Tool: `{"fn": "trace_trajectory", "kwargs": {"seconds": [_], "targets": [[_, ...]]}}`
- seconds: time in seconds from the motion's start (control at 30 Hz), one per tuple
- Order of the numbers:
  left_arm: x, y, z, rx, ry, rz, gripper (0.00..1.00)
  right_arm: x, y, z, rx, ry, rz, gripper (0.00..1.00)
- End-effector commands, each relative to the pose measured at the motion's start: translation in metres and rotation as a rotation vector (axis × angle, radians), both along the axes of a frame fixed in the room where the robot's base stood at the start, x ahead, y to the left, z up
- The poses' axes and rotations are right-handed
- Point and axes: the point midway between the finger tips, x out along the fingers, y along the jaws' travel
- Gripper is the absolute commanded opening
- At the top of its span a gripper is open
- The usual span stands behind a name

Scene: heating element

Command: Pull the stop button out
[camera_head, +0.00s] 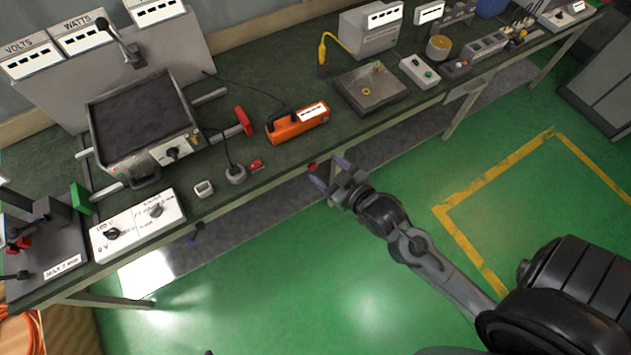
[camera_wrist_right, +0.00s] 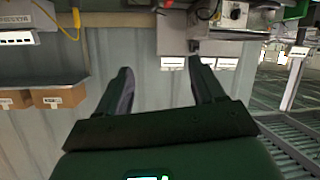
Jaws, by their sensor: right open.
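A small round red button (camera_head: 312,167), which looks like the stop button, sits at the front edge of the long workbench (camera_head: 290,172). My right gripper (camera_head: 329,173) is just in front of that edge, with its fingers apart and nothing between them. Its fingertips are close to the red button; I cannot tell whether they touch it. In the right wrist view the open fingers (camera_wrist_right: 162,75) point toward a pale wall, and I cannot make out the red button there. My left gripper is not in view.
An orange device (camera_head: 298,123) lies on the bench behind the button. A small red item (camera_head: 256,165) and a round dark knob (camera_head: 236,174) lie to its left. A square plate (camera_head: 370,92) is at the back right. The green floor (camera_head: 330,265) before the bench is clear.

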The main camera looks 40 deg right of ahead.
Motion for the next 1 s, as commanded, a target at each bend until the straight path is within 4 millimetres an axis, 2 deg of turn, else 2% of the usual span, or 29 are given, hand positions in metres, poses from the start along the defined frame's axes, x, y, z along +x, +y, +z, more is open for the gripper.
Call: {"fn": "trace_trajectory", "kwargs": {"seconds": [0.03,0.5,0.8,1.0], "targets": [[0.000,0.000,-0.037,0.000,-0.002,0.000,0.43,0.005,-0.005,-0.034,-0.010,-0.034,-0.005,0.68],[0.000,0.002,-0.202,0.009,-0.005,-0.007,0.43,0.036,-0.047,-0.167,-0.093,-0.267,-0.049,0.68],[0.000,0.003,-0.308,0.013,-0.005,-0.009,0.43,0.049,-0.069,-0.262,-0.129,-0.317,-0.076,0.68],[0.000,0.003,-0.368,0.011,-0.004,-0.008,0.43,0.057,-0.078,-0.314,-0.143,-0.333,-0.084,0.68]]}}
